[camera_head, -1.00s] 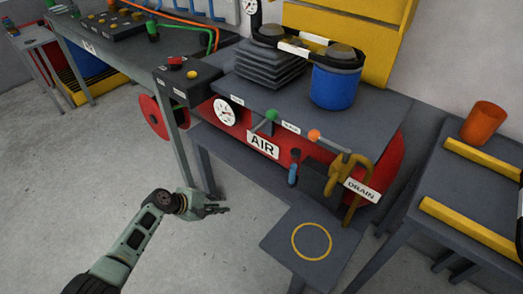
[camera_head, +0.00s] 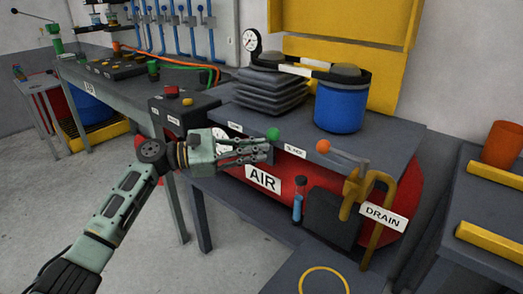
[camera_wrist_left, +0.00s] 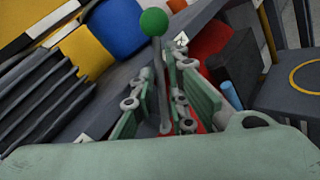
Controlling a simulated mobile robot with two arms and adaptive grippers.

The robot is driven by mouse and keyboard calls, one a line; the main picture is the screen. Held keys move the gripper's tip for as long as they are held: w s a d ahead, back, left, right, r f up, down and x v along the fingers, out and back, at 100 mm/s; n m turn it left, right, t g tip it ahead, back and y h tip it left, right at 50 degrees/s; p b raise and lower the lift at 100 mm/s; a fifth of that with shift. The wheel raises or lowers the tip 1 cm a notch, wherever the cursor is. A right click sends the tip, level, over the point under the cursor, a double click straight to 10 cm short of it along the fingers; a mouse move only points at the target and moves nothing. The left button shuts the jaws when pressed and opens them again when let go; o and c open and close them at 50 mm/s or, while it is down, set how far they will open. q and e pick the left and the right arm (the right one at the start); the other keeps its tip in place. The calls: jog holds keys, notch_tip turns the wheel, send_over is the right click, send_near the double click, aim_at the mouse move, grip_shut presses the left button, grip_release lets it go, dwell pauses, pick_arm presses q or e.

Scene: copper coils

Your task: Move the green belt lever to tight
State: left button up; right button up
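The green belt lever has a green ball knob (camera_head: 273,134) at the front edge of the grey bench top, above the sign reading AIR. In the left wrist view the knob (camera_wrist_left: 154,21) tops a grey rod (camera_wrist_left: 161,85). My left gripper (camera_head: 262,150) is at the lever, just left of and below the knob in the head view. In the left wrist view its fingers (camera_wrist_left: 162,100) are apart, with the rod between them. I cannot tell whether they touch it. Small labels (camera_head: 295,151) flank the lever, too small to read. My right gripper is not in view.
An orange-knobbed lever (camera_head: 323,146) stands right of the green one, near a yellow bent pipe (camera_head: 378,205) and a DRAIN sign (camera_head: 383,217). A blue cylinder (camera_head: 339,106) and a dark ribbed stack (camera_head: 268,92) stand behind.

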pick_arm(q)
jog(key=shift+x, duration=0.8)
grip_shut()
